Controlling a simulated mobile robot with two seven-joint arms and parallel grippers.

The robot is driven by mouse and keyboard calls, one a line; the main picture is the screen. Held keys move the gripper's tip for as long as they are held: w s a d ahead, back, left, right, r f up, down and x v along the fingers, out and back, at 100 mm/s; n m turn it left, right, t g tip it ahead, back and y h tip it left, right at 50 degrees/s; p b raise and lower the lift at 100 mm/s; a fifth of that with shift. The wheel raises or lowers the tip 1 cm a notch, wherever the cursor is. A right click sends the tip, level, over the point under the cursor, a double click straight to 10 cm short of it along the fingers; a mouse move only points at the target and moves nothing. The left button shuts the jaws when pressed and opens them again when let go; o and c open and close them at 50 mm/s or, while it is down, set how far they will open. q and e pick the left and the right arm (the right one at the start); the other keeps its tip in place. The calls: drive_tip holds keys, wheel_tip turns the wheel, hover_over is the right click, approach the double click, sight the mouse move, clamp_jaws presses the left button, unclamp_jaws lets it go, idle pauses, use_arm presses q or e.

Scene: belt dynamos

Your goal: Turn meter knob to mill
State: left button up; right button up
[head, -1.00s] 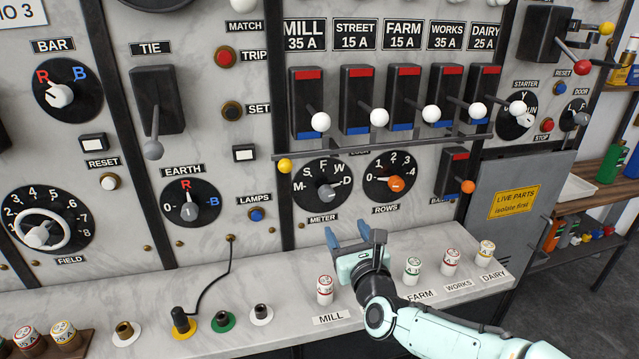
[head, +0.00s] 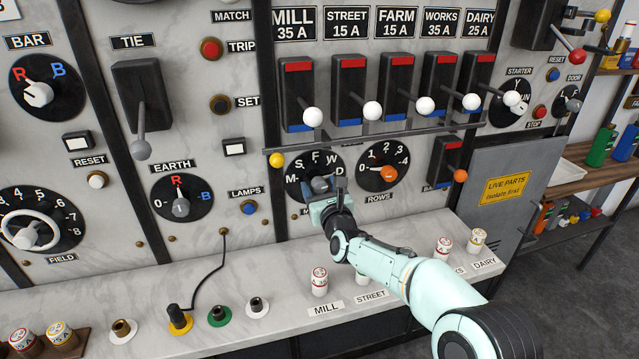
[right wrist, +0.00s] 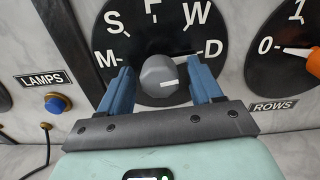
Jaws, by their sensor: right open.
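The meter knob (right wrist: 158,74) is a round grey knob with a white pointer line, on a black dial (right wrist: 150,28) marked M, S, F, W and D. The line points right, toward D. In the head view the meter dial (head: 316,162) is partly hidden behind my right gripper (head: 326,190). In the right wrist view my right gripper (right wrist: 158,80) is open, with one blue finger on each side of the knob and visible gaps to it. I cannot tell how deep the fingers reach around it. My left gripper is not in view.
The rows dial (head: 382,172) with an orange knob sits just right of the meter dial. A rail (head: 375,142) and white-balled levers are above. The shelf below holds fuses, including one by MILL (head: 319,281). The lamps button (right wrist: 56,102) is at left.

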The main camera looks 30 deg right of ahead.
drive_tip(key=shift+w+d, duration=0.1)
drive_tip(key=shift+w, duration=0.3)
drive_tip(key=shift+c, duration=0.4)
drive_tip(key=c, duration=1)
